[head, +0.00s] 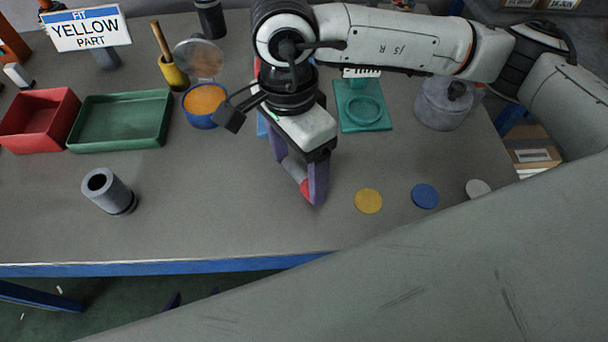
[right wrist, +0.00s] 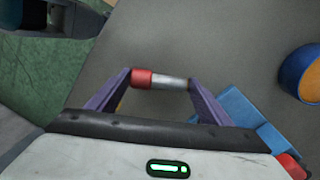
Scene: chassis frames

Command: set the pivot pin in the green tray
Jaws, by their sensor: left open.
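The pivot pin (head: 295,172) has a silver-grey shaft and a red end. My right gripper (head: 304,180) has purple fingers at the two ends of the pin, over the middle of the table. In the right wrist view the pin (right wrist: 168,81) spans the gap between the fingertips, its red end against the left finger, and the gripper looks shut on it. I cannot tell whether the pin still touches the table. The green tray (head: 158,143) is shallow and empty, at the left of the table. My left gripper is not in view.
A red tray (head: 62,138) adjoins the green tray. A blue bowl with orange contents (head: 199,121), a grey cylinder (head: 117,195) and a partly hidden blue object (right wrist: 240,105) are nearby. Yellow (head: 368,201), blue (head: 425,196) and pale discs lie right. The front middle is clear.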

